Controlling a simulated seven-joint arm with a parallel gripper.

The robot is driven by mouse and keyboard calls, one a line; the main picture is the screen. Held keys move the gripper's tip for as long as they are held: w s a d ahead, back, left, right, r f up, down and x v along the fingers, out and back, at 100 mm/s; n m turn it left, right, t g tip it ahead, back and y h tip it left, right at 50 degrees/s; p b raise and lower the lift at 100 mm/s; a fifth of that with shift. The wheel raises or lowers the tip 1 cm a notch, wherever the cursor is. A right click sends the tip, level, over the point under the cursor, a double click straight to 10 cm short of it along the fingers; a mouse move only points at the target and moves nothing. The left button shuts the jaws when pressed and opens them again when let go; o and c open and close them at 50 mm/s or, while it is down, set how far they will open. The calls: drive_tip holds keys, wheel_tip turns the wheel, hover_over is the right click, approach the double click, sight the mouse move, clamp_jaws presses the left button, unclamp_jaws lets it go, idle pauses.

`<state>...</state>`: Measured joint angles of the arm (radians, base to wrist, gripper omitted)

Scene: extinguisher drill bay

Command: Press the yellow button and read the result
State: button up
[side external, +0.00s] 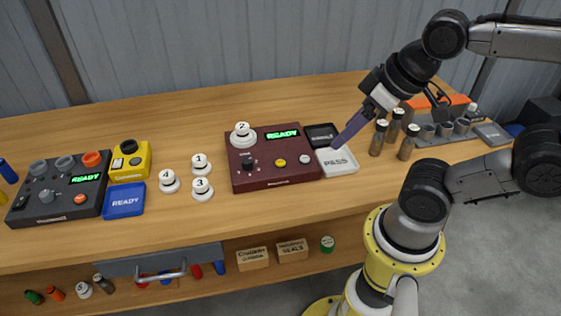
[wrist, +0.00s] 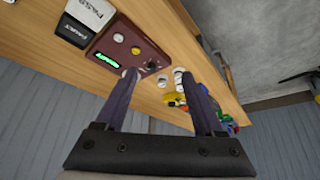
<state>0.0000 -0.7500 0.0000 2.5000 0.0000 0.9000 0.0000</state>
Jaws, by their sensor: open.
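A maroon tester box (side external: 250,180) sits on the wooden bench, with a small yellow button (side external: 281,163) on its top. The yellow button also shows in the wrist view (wrist: 135,50). The box's display (side external: 283,133) is lit green and reads READY. A white disc marked 2 (side external: 243,136) sits on the box's back left. My gripper (side external: 338,145) is open and empty, above and to the right of the box, near the PASS tray. In the wrist view, its two purple fingers (wrist: 160,75) stand apart with nothing between them. The fingers are clear of the button.
A white PASS tray (side external: 338,166) and a black tray (side external: 322,130) adjoin the box's right side. White discs marked 1, 3 and 4 (side external: 202,190) stand to its left. Dark bottles (side external: 408,143) stand at right.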

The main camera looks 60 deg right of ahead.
clamp_jaws()
idle(0.4)
idle(1.4)
